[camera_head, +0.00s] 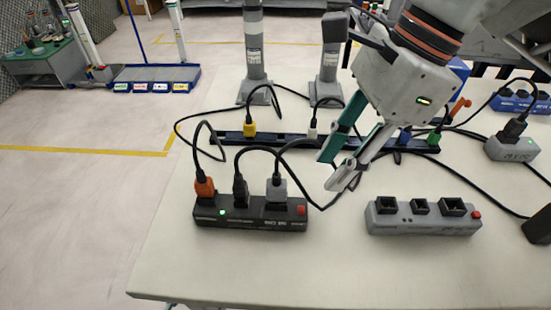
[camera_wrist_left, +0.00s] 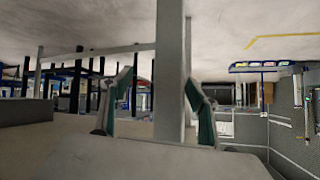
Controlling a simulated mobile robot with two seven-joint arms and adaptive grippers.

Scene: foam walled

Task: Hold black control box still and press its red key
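The black control box (camera_head: 250,216) sits near the front left of the pale table. It has a lit green lamp near its left end and a red key (camera_head: 301,210) at its right end. Orange, black and grey plugs stand in its top with black cables. My right gripper (camera_head: 330,172) is above and to the right of the box, fingers apart and pointing down-left, touching nothing that I can see. My left gripper (camera_wrist_left: 158,80) shows only in the left wrist view, with its fingers spread. A grey post (camera_wrist_left: 170,70) appears between the fingers; its distance is unclear.
A grey box (camera_head: 424,218) with its own red key stands to the right. A long dark strip (camera_head: 280,140) with plugs lies behind, and two grey posts (camera_head: 254,55) rise at the back. Cables loop between them. The table's front left is clear.

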